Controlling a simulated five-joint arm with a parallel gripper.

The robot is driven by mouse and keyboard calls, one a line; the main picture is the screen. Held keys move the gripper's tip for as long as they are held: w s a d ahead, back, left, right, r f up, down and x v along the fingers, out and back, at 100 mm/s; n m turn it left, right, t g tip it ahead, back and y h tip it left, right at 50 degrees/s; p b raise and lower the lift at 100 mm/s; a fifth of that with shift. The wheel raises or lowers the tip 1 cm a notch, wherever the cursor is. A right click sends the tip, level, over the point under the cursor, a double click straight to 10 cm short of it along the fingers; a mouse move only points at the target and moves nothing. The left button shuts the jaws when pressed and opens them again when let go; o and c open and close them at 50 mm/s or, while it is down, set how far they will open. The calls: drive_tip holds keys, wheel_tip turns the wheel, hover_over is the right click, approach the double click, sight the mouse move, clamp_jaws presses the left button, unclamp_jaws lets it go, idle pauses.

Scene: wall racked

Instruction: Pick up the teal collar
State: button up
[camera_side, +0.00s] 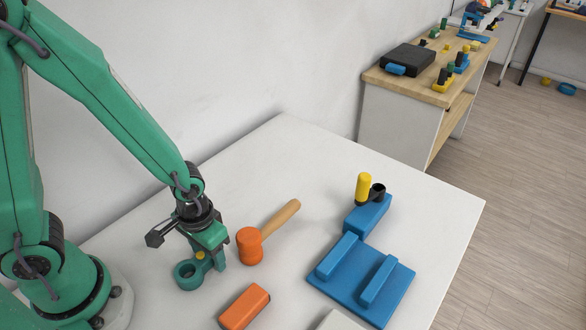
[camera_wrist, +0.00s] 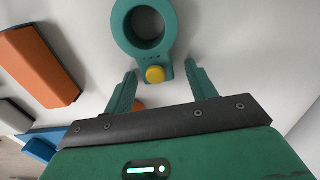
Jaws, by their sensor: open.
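The teal collar (camera_side: 187,274) lies on the white table below my gripper. In the wrist view the teal collar (camera_wrist: 167,18) shows as a ring with a short tab that carries a yellow round knob (camera_wrist: 155,75). My gripper (camera_wrist: 161,77) is open, with one finger on each side of the tab and knob. A gap shows between each finger and the tab. In the side view my gripper (camera_side: 207,261) is low over the collar's tab end and partly hides it. Whether the fingertips touch the table cannot be told.
An orange-headed mallet (camera_side: 250,246) lies just right of my gripper. An orange block (camera_side: 244,306) is in front, also visible in the wrist view (camera_wrist: 40,62). A blue fixture (camera_side: 361,279) with a yellow peg (camera_side: 363,188) stands further right. The table's back middle is clear.

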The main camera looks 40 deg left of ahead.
clamp_jaws()
drive_tip(key=shift+r, duration=0.15)
wheel_tip(320, 180, up, 10)
idle(1.2)
idle(0.4)
